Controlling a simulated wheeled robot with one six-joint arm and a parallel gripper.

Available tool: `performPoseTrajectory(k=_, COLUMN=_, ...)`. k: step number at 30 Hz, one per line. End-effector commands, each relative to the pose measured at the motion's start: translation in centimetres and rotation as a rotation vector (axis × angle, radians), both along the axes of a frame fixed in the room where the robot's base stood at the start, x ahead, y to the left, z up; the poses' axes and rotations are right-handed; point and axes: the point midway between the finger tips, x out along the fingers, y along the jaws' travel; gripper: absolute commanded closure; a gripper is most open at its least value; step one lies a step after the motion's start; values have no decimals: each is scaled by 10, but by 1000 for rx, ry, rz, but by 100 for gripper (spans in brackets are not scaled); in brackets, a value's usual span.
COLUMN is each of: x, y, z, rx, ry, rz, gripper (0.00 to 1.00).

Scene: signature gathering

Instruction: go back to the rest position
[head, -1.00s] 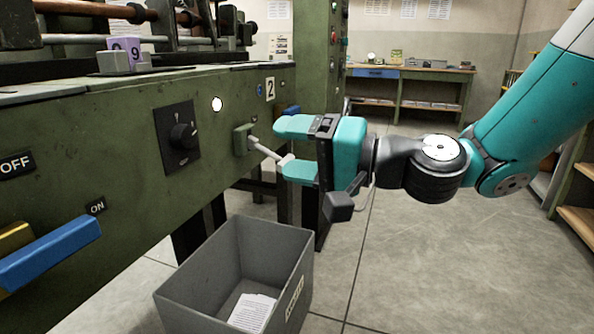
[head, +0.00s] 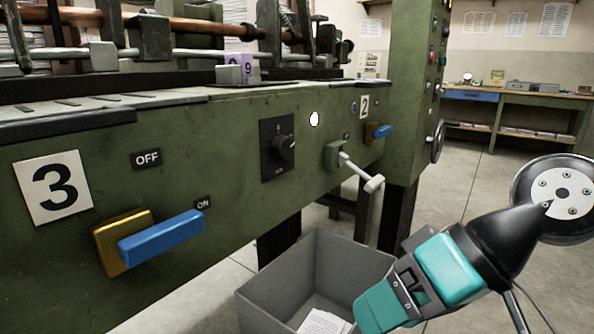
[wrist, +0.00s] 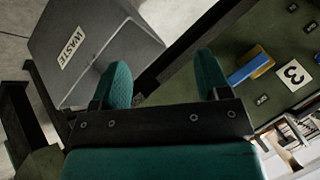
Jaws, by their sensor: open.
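My gripper (head: 390,302) is teal and black, at the lower right of the head view, above and beside the grey bin's right side. In the wrist view my gripper (wrist: 160,85) shows two teal fingers spread apart with nothing between them. It is clear of the green machine (head: 225,140). The machine's small lever with a pale handle (head: 362,173) sticks out of the front panel near the plate marked 2, apart from my gripper.
A grey bin (head: 265,290) with papers in it stands on the floor below the machine; the wrist view shows its WASTE label (wrist: 72,47). A blue handle (head: 160,238) juts out at left. A workbench (head: 510,110) stands at the back right. Open floor lies between.

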Motion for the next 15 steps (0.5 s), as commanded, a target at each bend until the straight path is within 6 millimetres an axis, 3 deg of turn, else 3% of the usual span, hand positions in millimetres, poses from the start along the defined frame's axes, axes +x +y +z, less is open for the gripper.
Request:
performPoseTrajectory(k=6, x=-47, y=-45, z=-14, rx=-370, ry=54, rz=138, gripper=31)
performPoseTrajectory(k=15, x=-45, y=-46, z=73, rx=-368, ry=64, rz=129, gripper=31)
